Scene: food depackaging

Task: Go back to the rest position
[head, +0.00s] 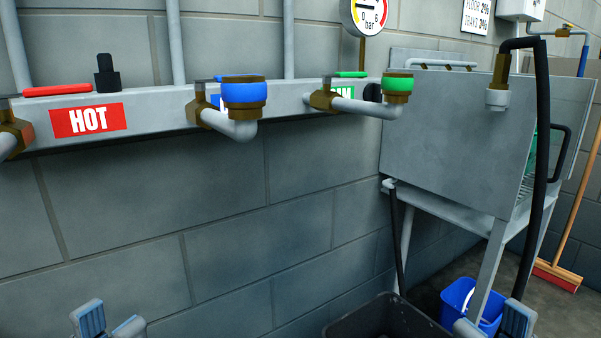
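My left gripper (109,323) shows at the bottom left edge, with its two blue-grey padded fingers apart and nothing seen between them. My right gripper (493,323) shows at the bottom right edge, its fingers also apart and no object seen between them. Only the finger ends of both are in view; the rest is cut off by the lower edge. Both are low and apart from the pipe fittings on the wall.
A wall rail (165,112) carries a HOT label (88,120), a blue-collared outlet (244,92) and a green-collared outlet (397,84). A steel sink unit (440,130) stands right. Below are a dark crate (345,328), blue bucket (458,297) and broom (558,275).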

